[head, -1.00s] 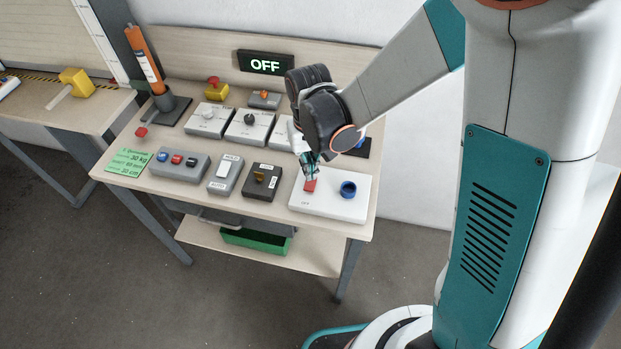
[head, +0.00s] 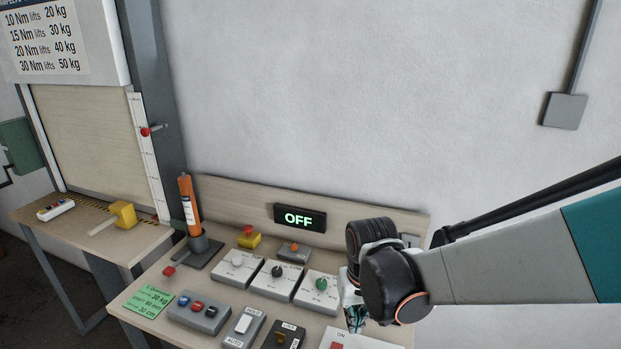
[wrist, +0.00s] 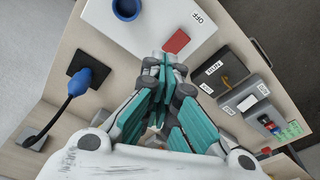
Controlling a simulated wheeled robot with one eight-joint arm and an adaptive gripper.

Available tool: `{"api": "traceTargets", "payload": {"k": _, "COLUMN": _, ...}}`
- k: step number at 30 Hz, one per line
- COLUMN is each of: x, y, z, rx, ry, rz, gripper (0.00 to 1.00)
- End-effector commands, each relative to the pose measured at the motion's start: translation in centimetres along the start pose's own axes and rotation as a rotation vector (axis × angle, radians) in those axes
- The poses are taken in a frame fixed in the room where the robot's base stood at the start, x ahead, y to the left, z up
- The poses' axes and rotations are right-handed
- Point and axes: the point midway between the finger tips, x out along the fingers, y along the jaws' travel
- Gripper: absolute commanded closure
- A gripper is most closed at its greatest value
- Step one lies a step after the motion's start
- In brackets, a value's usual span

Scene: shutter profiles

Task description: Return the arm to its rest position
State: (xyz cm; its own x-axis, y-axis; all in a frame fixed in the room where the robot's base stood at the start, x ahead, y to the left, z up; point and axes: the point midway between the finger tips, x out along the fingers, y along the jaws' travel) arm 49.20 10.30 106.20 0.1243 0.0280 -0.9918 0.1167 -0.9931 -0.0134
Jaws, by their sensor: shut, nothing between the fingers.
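My gripper (head: 355,318) is shut and empty, with its fingers pointing down over the right part of the workbench in the head view. In the wrist view the teal fingers of my gripper (wrist: 163,68) are together, in line with the red piece (wrist: 176,41) on the white panel (wrist: 150,28) marked OFF. I cannot tell whether the fingertips touch the panel. My arm reaches in from the right, bent at the wrist. In the head view most of the white panel (head: 375,344) is cut off by the lower edge.
The bench carries switch boxes (head: 240,266), an orange cylinder (head: 190,208) in a holder and a green note (head: 150,301). A lit OFF display (head: 300,217) is on the backboard. In the wrist view a blue plug (wrist: 88,76) with a black cable lies left.

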Motion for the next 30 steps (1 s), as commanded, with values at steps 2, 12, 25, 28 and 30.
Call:
{"api": "traceTargets", "payload": {"k": 2, "x": -1.3, "y": 1.3, "z": 0.6, "rx": 0.020, "ry": 0.041, "rz": 0.000, "gripper": 1.00}}
{"api": "traceTargets", "payload": {"k": 12, "x": -6.3, "y": 4.8, "z": 4.1, "rx": 0.061, "ry": 0.207, "rz": 0.006, "gripper": 1.00}}
{"api": "traceTargets", "payload": {"k": 25, "x": -9.0, "y": 7.7, "z": 10.2, "rx": 0.093, "ry": 0.407, "rz": 0.036, "gripper": 1.00}}
{"api": "traceTargets", "payload": {"k": 28, "x": -9.2, "y": 8.2, "z": 11.3, "rx": 0.100, "ry": 0.445, "rz": 0.044, "gripper": 1.00}}
{"api": "traceTargets", "payload": {"k": 30, "x": -9.2, "y": 8.4, "z": 11.9, "rx": 0.102, "ry": 0.464, "rz": 0.048, "gripper": 1.00}}
